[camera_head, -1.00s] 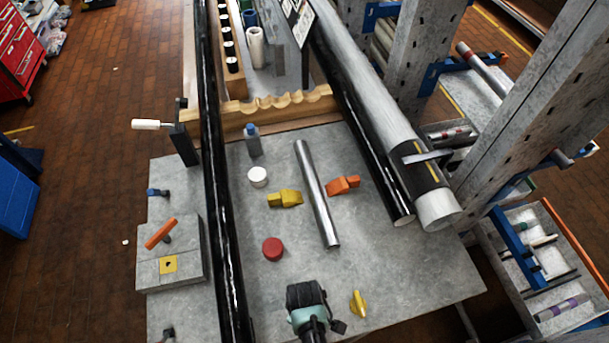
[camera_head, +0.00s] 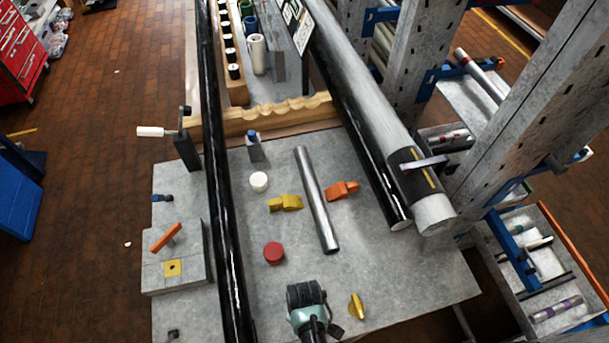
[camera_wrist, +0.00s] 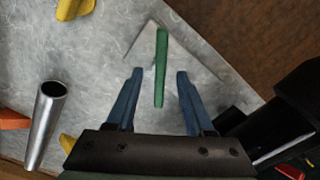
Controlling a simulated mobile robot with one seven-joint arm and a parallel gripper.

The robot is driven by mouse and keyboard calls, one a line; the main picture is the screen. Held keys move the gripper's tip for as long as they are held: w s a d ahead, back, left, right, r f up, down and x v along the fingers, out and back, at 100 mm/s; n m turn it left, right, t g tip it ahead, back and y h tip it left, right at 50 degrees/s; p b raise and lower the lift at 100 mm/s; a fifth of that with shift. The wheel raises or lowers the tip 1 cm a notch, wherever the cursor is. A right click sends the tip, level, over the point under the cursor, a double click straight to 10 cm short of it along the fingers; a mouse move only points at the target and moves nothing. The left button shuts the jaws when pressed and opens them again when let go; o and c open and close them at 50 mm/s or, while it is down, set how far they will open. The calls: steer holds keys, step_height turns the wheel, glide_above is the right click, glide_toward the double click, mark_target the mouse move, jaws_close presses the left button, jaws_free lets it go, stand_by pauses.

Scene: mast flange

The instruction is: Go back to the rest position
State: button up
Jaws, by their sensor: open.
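My gripper (camera_wrist: 159,74) shows in the wrist view with its two blue fingers spread apart. Nothing is held between them. A green bar (camera_wrist: 161,60) lies in line with the gap, beyond the fingertips, over a pale grey surface; I cannot tell its exact height. In the head view, the dark and pale green end part of my arm (camera_head: 308,305) is at the bottom centre, above the near part of the grey table (camera_head: 400,275). The fingers cannot be made out there.
On the table lie a metal tube (camera_head: 317,200), a yellow fitting (camera_head: 285,203), an orange fitting (camera_head: 342,190), a red cap (camera_head: 274,253) and a yellow knob (camera_head: 357,305). A long black pipe (camera_head: 222,210) runs along the left. Rack posts (camera_head: 530,110) stand at right.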

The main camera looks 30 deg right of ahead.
step_height(320, 180, up, 2)
steer(key=shift+r+p, duration=0.1)
steer(key=shift+p, duration=0.45)
steer(key=shift+f, duration=0.2)
